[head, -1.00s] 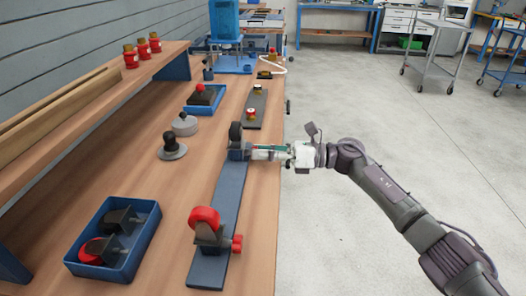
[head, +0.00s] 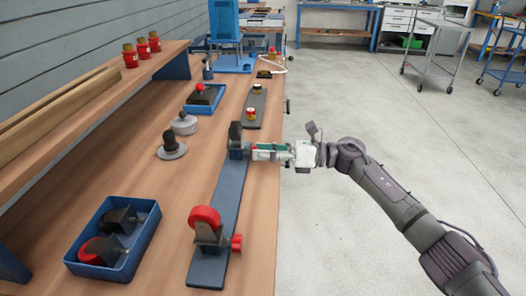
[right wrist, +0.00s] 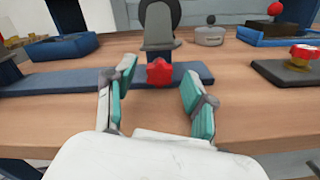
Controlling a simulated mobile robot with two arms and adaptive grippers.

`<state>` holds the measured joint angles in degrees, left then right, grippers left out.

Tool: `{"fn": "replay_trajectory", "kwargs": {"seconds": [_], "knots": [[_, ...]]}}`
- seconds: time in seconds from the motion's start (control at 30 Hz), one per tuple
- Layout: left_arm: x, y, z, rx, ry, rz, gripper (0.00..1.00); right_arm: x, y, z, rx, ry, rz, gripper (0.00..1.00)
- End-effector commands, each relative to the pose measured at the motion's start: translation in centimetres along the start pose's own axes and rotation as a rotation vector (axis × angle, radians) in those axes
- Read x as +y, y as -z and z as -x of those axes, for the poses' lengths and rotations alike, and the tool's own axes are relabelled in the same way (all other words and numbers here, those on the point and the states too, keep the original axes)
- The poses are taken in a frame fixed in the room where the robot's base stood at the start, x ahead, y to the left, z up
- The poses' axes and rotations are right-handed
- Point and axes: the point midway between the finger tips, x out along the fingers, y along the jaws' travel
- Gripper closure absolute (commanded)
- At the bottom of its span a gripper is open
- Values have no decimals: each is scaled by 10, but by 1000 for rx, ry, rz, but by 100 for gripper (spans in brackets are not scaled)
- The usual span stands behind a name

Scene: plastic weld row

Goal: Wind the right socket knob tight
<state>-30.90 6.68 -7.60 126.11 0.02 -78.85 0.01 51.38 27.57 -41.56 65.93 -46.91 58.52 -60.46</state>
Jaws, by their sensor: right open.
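The dark blue plank (head: 229,190) lies along the bench edge with two sockets. The far one, the right socket (right wrist: 159,35), holds a black wheel (head: 236,132), also in the right wrist view (right wrist: 160,8). Its red lobed knob (right wrist: 160,73) faces my right gripper (right wrist: 157,98). In the head view my right gripper (head: 268,151) is beside that socket, its fingers open with the knob ahead between them. I cannot tell if the fingers touch it. The near socket (head: 211,237) holds a red wheel (head: 204,218) and has a red knob (head: 237,243). My left gripper is out of view.
A blue tray (head: 148,236) with more wheels sits at the near left. A dark plate (head: 258,97) with knobs lies beyond the far socket.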

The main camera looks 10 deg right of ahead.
Motion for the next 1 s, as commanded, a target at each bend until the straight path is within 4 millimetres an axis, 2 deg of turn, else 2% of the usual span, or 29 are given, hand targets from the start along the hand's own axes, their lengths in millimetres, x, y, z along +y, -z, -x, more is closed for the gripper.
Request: {"fn": "replay_trajectory", "kwargs": {"seconds": [0.17,0.4,0.6,0.73,1.0], "knots": [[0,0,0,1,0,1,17,-1,0,24,0,4,-1,45],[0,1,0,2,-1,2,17,-1,0,76,0,5,-1,45],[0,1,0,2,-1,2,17,-1,1,107,1,3,-1,45],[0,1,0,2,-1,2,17,0,0,117,0,2,0,45],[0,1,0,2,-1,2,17,0,0,119,0,1,0,45]]}}
